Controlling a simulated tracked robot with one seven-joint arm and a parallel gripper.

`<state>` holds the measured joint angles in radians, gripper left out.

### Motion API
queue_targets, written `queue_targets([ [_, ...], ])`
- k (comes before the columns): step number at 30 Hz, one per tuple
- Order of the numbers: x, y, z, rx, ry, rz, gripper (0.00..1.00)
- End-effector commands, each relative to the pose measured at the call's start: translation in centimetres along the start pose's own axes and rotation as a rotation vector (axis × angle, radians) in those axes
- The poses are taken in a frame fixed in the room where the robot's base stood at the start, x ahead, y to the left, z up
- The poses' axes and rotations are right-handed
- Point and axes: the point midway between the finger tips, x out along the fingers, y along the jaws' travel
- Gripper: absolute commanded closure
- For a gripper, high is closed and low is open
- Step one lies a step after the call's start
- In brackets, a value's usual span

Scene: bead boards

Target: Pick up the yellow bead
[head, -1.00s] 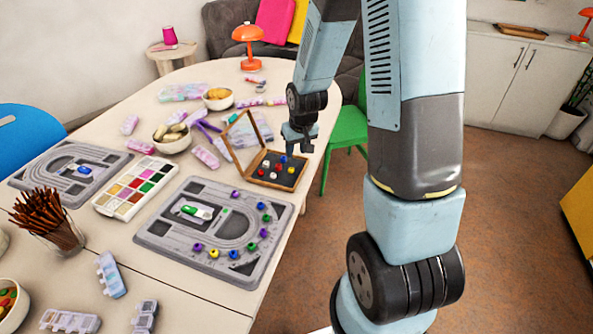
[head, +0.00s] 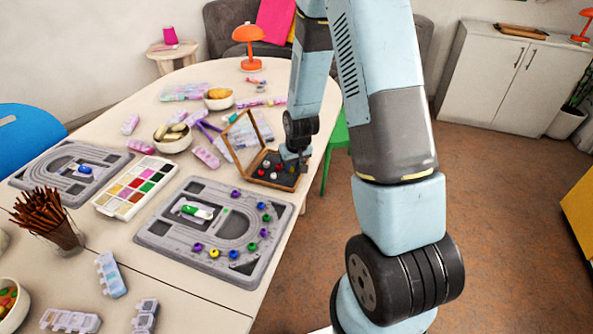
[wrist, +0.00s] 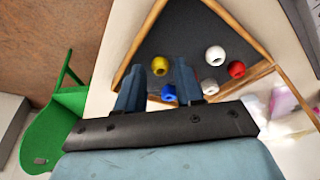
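In the wrist view a yellow bead (wrist: 160,65) lies on the dark floor of a wooden box (wrist: 230,20). My gripper (wrist: 159,68) is open, with the bead in line with the gap between its two fingertips. I cannot tell whether the fingertips touch it or how far below them it is. A blue bead (wrist: 168,93) shows between the fingers, nearer the palm. In the head view my gripper (head: 293,160) is low over the right part of the box (head: 250,183). Another yellow bead (head: 214,253) lies on the grey bead board (head: 160,250).
White beads (wrist: 215,55) and a red bead (wrist: 236,69) lie right of the fingers in the wrist view. The box's open lid (head: 240,140) stands up at its left. A paint palette (head: 135,187) and bowls (head: 172,140) are farther left.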

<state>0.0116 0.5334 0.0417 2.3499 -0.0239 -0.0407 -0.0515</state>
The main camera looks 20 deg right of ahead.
Motion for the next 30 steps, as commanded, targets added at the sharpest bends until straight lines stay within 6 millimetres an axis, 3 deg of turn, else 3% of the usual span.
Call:
queue_targets([
  [5,1.12,0.02,0.04,0.001,-0.001,0.0,0.63],
  [13,1.24,0.03,0.02,0.001,0.0,0.0,0.63],
  [24,1.22,0.04,0.02,0.0,0.0,0.0,0.99],
  [30,1.21,0.05,0.02,0.0,0.0,0.0,1.0],
])
